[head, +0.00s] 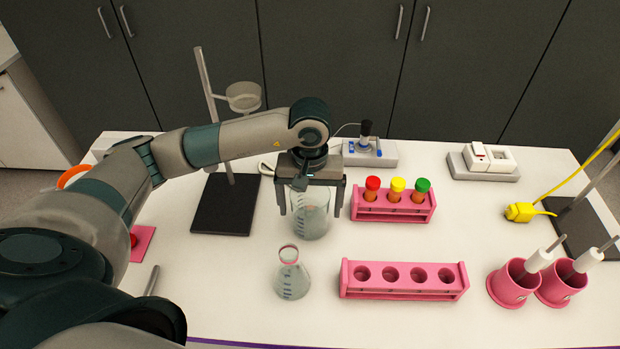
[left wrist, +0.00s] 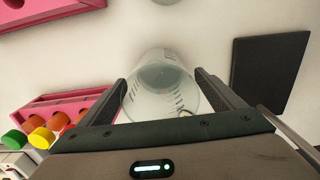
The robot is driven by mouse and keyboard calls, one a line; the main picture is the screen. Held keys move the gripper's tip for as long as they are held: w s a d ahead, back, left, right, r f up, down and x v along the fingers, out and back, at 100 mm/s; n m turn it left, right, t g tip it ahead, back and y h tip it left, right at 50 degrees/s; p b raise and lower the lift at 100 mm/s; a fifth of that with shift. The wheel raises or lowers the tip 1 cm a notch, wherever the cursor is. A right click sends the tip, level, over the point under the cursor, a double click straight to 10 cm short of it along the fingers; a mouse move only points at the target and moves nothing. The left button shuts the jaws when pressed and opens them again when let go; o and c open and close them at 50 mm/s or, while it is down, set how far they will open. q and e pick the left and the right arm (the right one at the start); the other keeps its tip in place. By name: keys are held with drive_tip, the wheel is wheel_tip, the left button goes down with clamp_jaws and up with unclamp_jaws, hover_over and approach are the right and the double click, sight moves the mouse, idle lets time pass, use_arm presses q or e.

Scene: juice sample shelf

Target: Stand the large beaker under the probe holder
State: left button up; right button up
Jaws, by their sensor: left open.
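The large beaker (head: 311,224), clear with measuring marks, stands upright on the white table near the middle. It also shows in the left wrist view (left wrist: 163,90). My left gripper (head: 310,212) is open above it, with one finger down each side of the beaker. In the left wrist view my left gripper (left wrist: 164,84) has gaps between its fingers and the glass. A stand (head: 204,88) with a round holder (head: 243,97) rises from a black base (head: 225,218) left of the beaker; I cannot tell whether this is the probe holder. My right gripper is out of view.
A conical flask (head: 291,275) stands in front of the beaker. A pink rack with capped tubes (head: 392,210) is close on its right; another pink rack (head: 405,292) lies in front. A grey device (head: 368,155) is behind. Pink cups (head: 512,285) and a yellow plug (head: 522,212) are at right.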

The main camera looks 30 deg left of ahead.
use_arm(q)
wheel_tip(320, 180, up, 11)
drive_tip(key=b, duration=0.4)
drive_tip(key=shift+o, duration=0.3)
drive_tip(key=shift+f, duration=0.1)
